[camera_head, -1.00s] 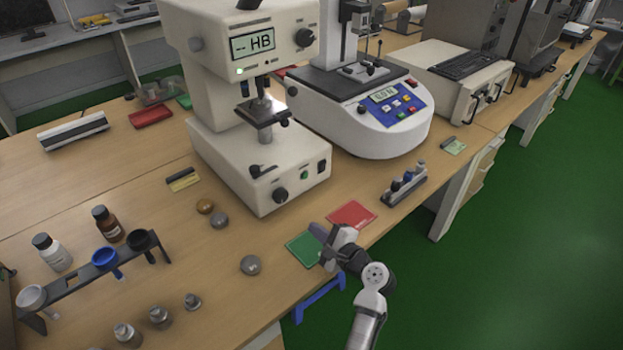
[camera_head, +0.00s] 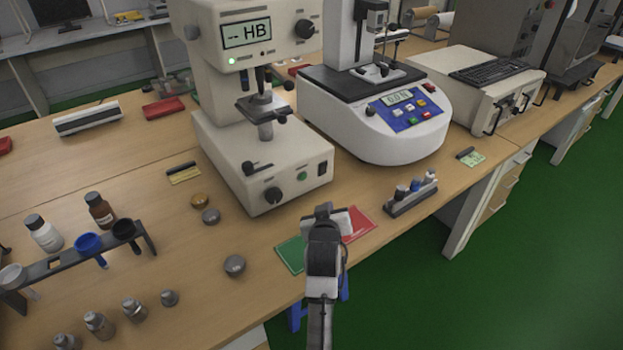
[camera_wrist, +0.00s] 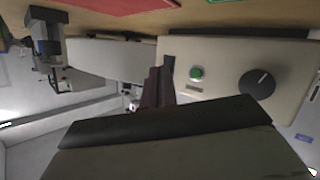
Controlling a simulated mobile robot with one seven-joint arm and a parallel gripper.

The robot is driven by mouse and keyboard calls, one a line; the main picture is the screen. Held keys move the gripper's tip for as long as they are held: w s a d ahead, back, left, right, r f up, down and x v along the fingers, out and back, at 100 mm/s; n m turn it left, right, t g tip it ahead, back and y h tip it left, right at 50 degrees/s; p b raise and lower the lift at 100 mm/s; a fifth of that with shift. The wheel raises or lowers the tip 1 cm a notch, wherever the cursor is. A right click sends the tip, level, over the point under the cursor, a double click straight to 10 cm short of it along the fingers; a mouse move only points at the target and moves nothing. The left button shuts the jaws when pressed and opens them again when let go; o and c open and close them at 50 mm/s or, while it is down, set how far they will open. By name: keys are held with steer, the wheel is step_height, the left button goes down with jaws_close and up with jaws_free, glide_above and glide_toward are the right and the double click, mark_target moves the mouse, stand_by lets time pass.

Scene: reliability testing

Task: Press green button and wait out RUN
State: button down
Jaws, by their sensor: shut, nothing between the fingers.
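The hardness tester (camera_head: 240,165) is a cream machine whose display (camera_head: 247,33) reads "-- HB". A round green button (camera_head: 302,176) sits on its lower front, between a black knob (camera_head: 272,195) and a black switch. In the wrist view the green button (camera_wrist: 196,73) shows beside the knob (camera_wrist: 257,84), with the picture upside down. My gripper (camera_head: 325,209) is shut and empty, in front of the tester and apart from the button. Its dark fingers (camera_wrist: 155,86) show in the wrist view.
A second machine (camera_head: 385,145) with a blue button panel stands to the right. Green (camera_head: 291,255) and red (camera_head: 358,222) mats lie near the bench edge. A small vial rack (camera_head: 412,196) stands right. Metal pucks (camera_head: 235,266) and a cup rack (camera_head: 75,265) are left.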

mark_target(303, 177)
steer(key=shift+d+r+n+h, duration=0.15)
steer(key=shift+r+n+h, duration=0.15)
steer(key=shift+r+n, duration=0.35)
steer(key=shift+w+f, duration=0.1)
steer(key=shift+w+a+b, duration=0.25)
steer(key=shift+w+a, duration=0.6)
steer(key=shift+w, duration=0.3)
steer(key=shift+w+a+b, duration=0.25)
steer(key=shift+w+a, duration=0.65)
steer(key=shift+w, duration=0.3)
steer(key=shift+w+a+b, duration=0.25)
steer(key=shift+w+a, duration=0.6)
steer(key=shift+w, duration=0.3)
steer(key=shift+w+a, duration=0.25)
steer(key=shift+w, duration=0.1)
steer(key=shift+w+a, duration=0.2)
steer(key=shift+w, duration=0.1)
steer(key=shift+s+d+p, duration=0.4)
steer(key=shift+s+d, duration=0.05)
steer(key=shift+s, duration=0.2)
